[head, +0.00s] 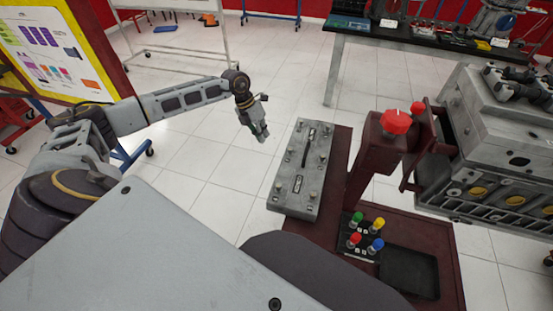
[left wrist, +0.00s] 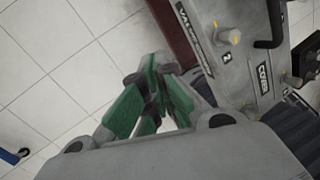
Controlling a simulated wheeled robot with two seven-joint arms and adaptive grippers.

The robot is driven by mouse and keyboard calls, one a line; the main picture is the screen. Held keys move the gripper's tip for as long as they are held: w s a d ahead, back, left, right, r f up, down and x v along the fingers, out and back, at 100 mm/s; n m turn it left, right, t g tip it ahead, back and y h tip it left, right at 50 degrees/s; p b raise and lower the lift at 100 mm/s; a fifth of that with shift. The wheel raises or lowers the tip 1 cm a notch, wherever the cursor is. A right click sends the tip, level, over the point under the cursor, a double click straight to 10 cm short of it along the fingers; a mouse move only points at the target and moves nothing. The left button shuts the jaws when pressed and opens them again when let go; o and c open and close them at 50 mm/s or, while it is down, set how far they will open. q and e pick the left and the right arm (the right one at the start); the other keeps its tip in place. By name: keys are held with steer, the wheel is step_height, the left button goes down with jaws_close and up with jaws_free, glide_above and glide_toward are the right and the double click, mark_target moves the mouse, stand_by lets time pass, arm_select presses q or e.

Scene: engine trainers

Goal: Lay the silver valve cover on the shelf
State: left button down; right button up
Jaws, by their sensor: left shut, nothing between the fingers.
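The silver valve cover (head: 302,169) lies flat on a dark red shelf (head: 340,165) of the engine stand, with a black handle along its top and several knobs. My left gripper (head: 262,134) is shut and empty, left of the cover and apart from it in the head view. In the left wrist view the green-padded fingers (left wrist: 155,75) are together, and the cover (left wrist: 230,60) shows beside them at the right, with "VALVE COVER" lettering partly visible. My right gripper is not in view.
A grey engine (head: 500,150) stands at the right. A red knob (head: 397,121) tops a dark red post beside the cover. Colored buttons (head: 366,235) and a black tray (head: 409,271) sit on the stand's lower deck.

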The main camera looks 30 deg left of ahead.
arm_select(q)
steer(key=n, duration=0.7)
steer(key=s+n, duration=0.1)
steer(key=n, duration=1.2)
steer(key=shift+s+a+f+n+g, duration=0.2)
steer(key=shift+s+a+n+g, duration=0.1)
steer(key=shift+s+g, duration=0.1)
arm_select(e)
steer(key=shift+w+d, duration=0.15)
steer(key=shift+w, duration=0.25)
arm_select(q)
steer(key=shift+w+d+f, duration=0.1)
steer(key=shift+f, duration=0.05)
steer(key=w+d+f+b, duration=0.1)
steer(key=d+f, duration=0.5)
steer(key=f, duration=0.3)
steer(key=shift+w+d, duration=0.3)
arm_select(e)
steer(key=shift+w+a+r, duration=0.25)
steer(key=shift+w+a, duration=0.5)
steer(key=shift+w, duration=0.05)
arm_select(q)
steer(key=shift+f, duration=0.1)
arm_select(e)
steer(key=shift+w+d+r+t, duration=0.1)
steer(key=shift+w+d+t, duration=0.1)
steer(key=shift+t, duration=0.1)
